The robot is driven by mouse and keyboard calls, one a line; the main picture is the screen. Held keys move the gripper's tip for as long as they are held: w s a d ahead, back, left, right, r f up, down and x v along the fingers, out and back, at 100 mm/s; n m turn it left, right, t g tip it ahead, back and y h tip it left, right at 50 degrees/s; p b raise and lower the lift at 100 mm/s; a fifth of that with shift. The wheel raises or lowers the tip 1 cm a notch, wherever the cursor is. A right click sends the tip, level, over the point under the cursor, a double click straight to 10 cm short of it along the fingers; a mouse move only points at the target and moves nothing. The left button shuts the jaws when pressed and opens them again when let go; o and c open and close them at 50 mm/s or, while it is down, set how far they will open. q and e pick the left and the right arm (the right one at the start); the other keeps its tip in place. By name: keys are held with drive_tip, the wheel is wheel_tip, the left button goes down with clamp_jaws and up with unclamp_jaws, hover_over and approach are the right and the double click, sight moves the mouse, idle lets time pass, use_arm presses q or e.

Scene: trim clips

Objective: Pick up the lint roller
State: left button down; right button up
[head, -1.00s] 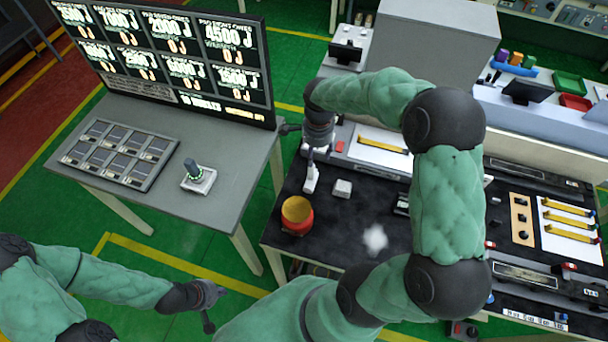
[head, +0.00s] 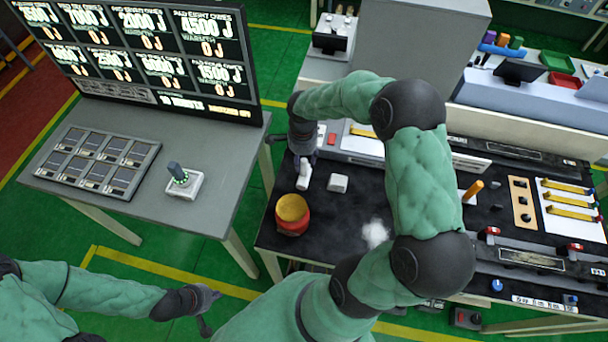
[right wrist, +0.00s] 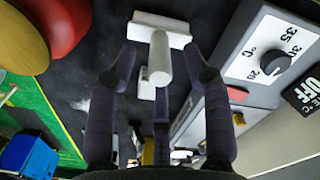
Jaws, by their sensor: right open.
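The lint roller (head: 303,176), a white T-shaped tool, is on the black bench top below my right gripper (head: 303,156). In the right wrist view the roller's white crossbar (right wrist: 160,26) lies ahead of the fingertips, and its white handle (right wrist: 160,62) points back between the fingers. My right gripper (right wrist: 162,68) is open there, with fingers on both sides of the handle; I cannot tell whether they touch it. My left gripper (head: 212,308) is open and empty over the green floor, away from the bench.
A control panel with a dial (right wrist: 270,62) rises beside the gripper. A grey table (head: 120,200) with a joystick stands left.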

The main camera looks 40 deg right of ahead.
sight(304, 166)
wheel_tip(304, 166, down, 5)
drive_tip(key=shift+s+d+r, duration=0.1)
drive_tip(key=shift+d, duration=0.05)
clamp_jaws()
idle(0.4)
drive_tip(key=shift+r, duration=0.45)
wheel_tip(304, 166, up, 2)
drive_tip(key=shift+r, duration=0.15)
drive_tip(key=s+a+r, duration=0.3)
drive_tip(key=s+r, duration=0.6)
drive_tip(key=s, duration=0.4)
drive_tip(key=shift+s+a+r+p, duration=0.2)
drive_tip(key=shift+s+r+p, duration=0.1)
drive_tip(key=shift+r+p, duration=0.1)
